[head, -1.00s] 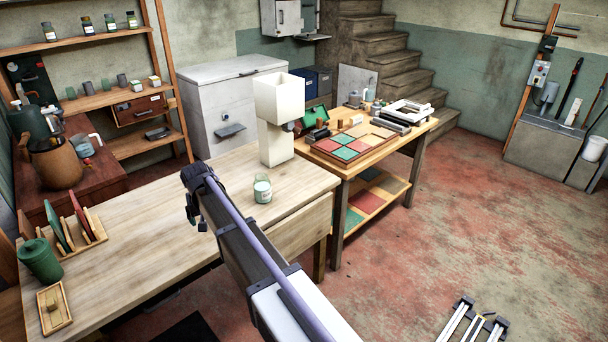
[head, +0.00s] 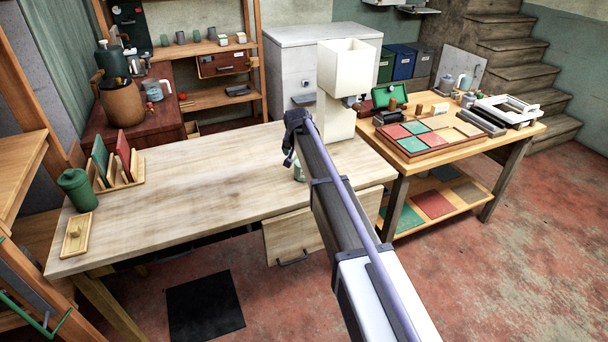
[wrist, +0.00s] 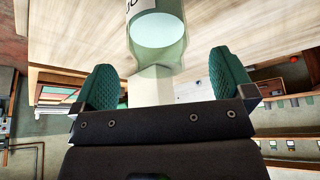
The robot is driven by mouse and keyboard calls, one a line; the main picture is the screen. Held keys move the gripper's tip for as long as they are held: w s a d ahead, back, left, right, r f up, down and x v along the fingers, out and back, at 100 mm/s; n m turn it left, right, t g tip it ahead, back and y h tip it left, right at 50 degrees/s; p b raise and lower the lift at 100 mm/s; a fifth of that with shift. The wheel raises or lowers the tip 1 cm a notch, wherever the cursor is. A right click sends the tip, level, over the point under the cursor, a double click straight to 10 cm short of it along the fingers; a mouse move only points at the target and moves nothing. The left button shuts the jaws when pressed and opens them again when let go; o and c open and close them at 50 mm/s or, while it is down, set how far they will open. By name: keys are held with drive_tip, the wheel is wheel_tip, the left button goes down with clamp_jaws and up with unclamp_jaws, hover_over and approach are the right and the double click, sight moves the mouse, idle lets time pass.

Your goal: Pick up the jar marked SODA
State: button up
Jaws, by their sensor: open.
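A glass jar with pale green contents (wrist: 158,32) shows at the top of the wrist view. A corner of its white label with dark letters is in view, but too little to read fully. In the head view the jar (head: 299,173) stands on the wooden workbench (head: 215,180), mostly hidden behind my arm. My gripper (wrist: 165,85) is open and empty, with green textured fingers set wide apart. The jar lies ahead of the gap between them, not gripped. In the head view my gripper (head: 289,158) is small and dark, close beside the jar.
A cream machine with a square hopper (head: 344,80) stands behind the jar. A rack of coloured boards (head: 118,162), a green canister (head: 77,190) and a small wooden tray (head: 76,234) are at the bench's left. The bench middle is clear.

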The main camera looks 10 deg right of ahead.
drive_tip(key=shift+f, duration=0.1)
drive_tip(key=b+x, duration=0.4)
drive_tip(key=x, duration=0.1)
drive_tip(key=shift+w+d+f+b, duration=0.1)
drive_tip(key=shift+f+b, duration=0.1)
drive_tip(key=shift+b, duration=0.15)
drive_tip(key=shift+r, duration=0.3)
drive_tip(key=c, duration=1.1)
